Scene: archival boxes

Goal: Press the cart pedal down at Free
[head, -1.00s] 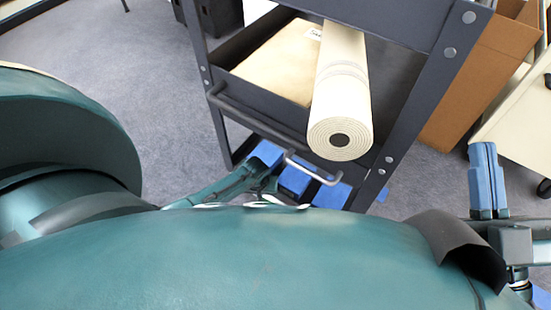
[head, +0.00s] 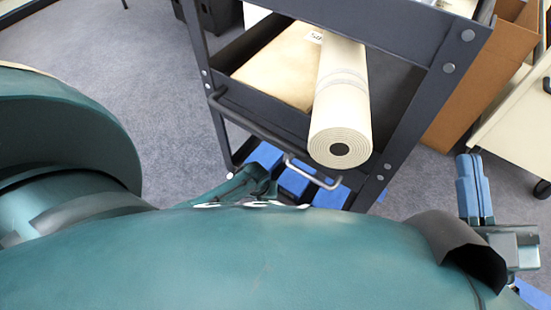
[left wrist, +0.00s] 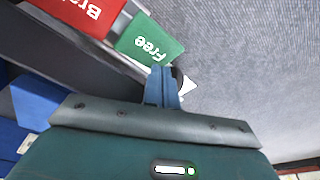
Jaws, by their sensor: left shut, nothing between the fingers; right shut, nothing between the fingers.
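The green pedal marked Free (left wrist: 150,43) shows in the left wrist view, beside the red pedal (left wrist: 88,14), whose lettering is cut off. My left gripper (left wrist: 161,72) is shut and empty, with its blue tips at the near edge of the green pedal. I cannot tell whether they touch it. The grey cart (head: 412,110) stands ahead in the head view; its pedals are hidden there. My left arm reaches down beside the cart's lower shelf. My right gripper (head: 474,188) is shut and empty, right of the cart.
A cream roll (head: 341,105) sticks out over the cart's shelf edge, beside a flat tan folder (head: 275,68). Blue boxes (head: 297,181) sit low in the cart. A brown box (head: 482,80) and a pale cart (head: 515,110) stand right. Carpet is clear at left.

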